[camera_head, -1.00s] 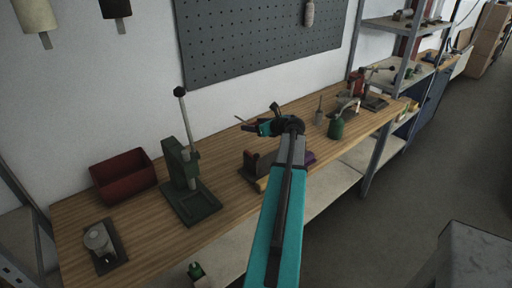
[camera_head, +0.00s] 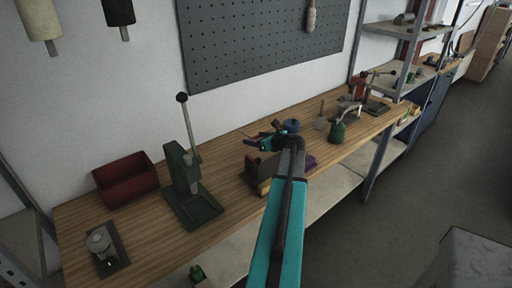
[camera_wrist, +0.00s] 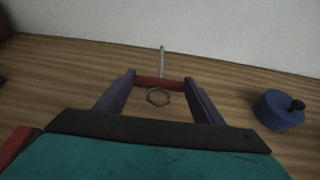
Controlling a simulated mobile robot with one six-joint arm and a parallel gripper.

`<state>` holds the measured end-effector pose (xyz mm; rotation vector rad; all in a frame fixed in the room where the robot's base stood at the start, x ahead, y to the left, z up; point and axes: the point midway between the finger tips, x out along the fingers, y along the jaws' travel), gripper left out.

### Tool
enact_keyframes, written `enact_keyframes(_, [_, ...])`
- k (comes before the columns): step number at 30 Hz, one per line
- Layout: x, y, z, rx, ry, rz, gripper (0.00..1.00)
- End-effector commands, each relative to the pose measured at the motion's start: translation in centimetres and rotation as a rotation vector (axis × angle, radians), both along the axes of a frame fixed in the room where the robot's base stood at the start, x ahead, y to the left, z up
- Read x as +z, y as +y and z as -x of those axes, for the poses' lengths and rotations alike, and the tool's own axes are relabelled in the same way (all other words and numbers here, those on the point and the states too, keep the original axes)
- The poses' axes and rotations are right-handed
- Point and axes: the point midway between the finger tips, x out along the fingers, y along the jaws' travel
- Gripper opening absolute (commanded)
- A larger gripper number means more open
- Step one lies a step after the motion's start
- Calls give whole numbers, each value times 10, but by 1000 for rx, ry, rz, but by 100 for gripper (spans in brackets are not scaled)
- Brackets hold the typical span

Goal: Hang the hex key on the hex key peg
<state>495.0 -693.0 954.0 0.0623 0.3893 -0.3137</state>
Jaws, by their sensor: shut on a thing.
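The hex key (camera_wrist: 162,60) is a thin metal rod with a red grip and a grey hexagonal ring. My gripper (camera_wrist: 160,81) is shut on its red grip in the wrist view. The rod points away toward the wall and the ring lies on the near side. In the head view my gripper (camera_head: 255,139) is over the middle of the bench, with the thin rod reaching left. The dark pegboard (camera_head: 250,42) hangs on the wall behind, with a pale tool (camera_head: 311,16) on it. I cannot pick out the hex key peg.
A green press (camera_head: 188,190), a red bin (camera_head: 127,178) and a small grey device (camera_head: 100,243) stand left on the wooden bench (camera_head: 150,230). A blue round item (camera_wrist: 278,110) is right of my gripper.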

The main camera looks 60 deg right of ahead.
Motion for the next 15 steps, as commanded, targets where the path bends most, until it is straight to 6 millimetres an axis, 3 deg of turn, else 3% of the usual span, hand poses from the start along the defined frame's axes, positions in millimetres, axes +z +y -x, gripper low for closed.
enact_keyframes(15, [-41, 0, -1, 1, 0, -1, 35])
